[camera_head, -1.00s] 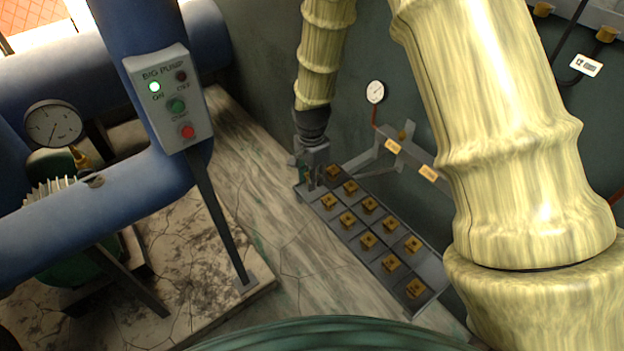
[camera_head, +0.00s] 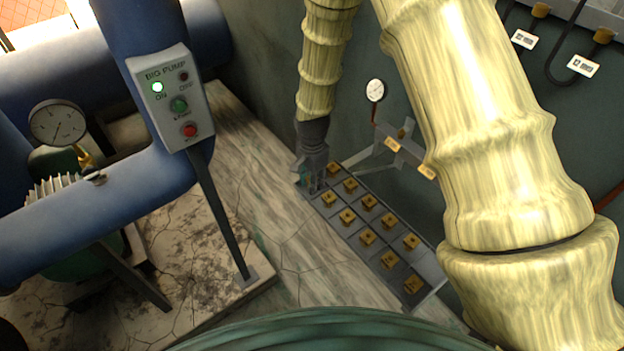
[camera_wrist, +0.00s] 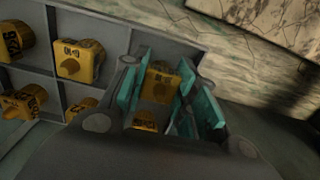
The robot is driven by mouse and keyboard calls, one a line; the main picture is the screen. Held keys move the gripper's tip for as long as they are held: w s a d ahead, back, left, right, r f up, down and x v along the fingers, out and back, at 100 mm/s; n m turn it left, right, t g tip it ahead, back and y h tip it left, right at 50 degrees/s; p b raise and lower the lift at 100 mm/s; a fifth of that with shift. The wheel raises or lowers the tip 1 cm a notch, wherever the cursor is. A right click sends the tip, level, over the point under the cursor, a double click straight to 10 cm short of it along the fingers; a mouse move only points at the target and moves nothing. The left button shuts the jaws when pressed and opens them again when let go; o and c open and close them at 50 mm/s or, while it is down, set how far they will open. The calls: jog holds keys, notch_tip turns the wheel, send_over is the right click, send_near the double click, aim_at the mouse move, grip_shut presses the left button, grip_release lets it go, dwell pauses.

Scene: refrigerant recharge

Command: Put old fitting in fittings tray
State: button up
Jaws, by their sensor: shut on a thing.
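The fittings tray (camera_head: 425,297) is a long dark metal tray with small square compartments, most holding a brass-yellow fitting. My gripper (camera_head: 314,187) is low over the tray's far left end in the head view. In the wrist view my gripper (camera_wrist: 168,98) has its teal-padded fingers on both sides of a brass fitting (camera_wrist: 159,84), shut on it. This fitting sits low, in or just above an end compartment; whether it touches the floor is hidden. The head view hides the held fitting behind the fingers.
Neighbouring fittings (camera_wrist: 82,60) sit in compartments beside the fingers. A wall stands close behind the tray, with a small gauge (camera_head: 375,90) and a bracket with yellow labels (camera_head: 393,145). Blue pipes and a pump control box (camera_head: 172,98) stand at left.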

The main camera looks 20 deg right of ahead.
jog(key=o, duration=0.8)
jog(key=shift+f, duration=0.1)
jog(key=shift+r+b, duration=1.4)
jog(key=shift+r, duration=4.8)
jog(key=shift+r+p, duration=3.1)
jog(key=shift+r, duration=0.35)
